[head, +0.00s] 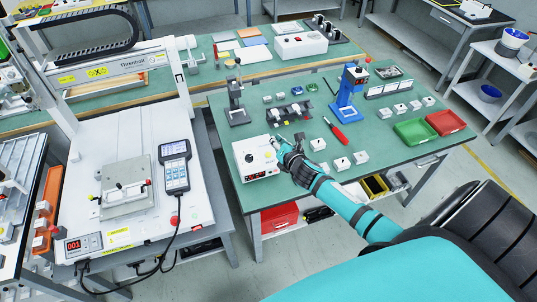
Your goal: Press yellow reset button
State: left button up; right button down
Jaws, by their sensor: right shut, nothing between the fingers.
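My right gripper (276,143) reaches in from the lower right on a teal arm. It is shut and empty, with its fingertips at the right side of a white control box (258,170). The box sits at the front left of the green workbench and has a red display on its front and small dark controls on top. I cannot make out a yellow button on it; the gripper covers part of the box. Whether the fingertips touch the box is unclear. My left gripper is not in view.
Small white blocks (342,164) stand right of my forearm. A blue press (349,92), a red-handled tool (336,132), a green tray (414,131) and a red tray (446,122) lie farther off. A white gantry machine with a handheld pendant (175,168) stands to the left.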

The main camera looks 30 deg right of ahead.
jog(key=b, duration=0.7)
send_over(268, 154)
jog(key=s, duration=0.3)
notch_tip(268, 154, down, 6)
jog(key=shift+d+f, duration=0.1)
jog(key=shift+f, duration=0.1)
jog(key=shift+w+d+f+b, duration=0.1)
jog(key=shift+w+f+b, duration=0.15)
jog(key=shift+f+b, duration=0.2)
jog(key=shift+w+d+f+b, duration=0.1)
jog(key=shift+w+f+b, duration=0.1)
jog(key=shift+f+b, duration=0.25)
jog(key=shift+f, duration=0.1)
jog(key=shift+w+f+b, duration=0.15)
jog(key=shift+f+b, duration=0.05)
jog(key=shift+b, duration=0.1)
jog(key=shift+w+f+b, duration=0.15)
jog(key=shift+f+b, duration=0.15)
jog(key=shift+f, duration=0.1)
jog(key=shift+r, duration=0.1)
dwell(0.5)
jog(key=shift+s+a+r+p, duration=0.1)
jog(key=shift+s+r+p, duration=0.25)
jog(key=shift+r+p, duration=0.4)
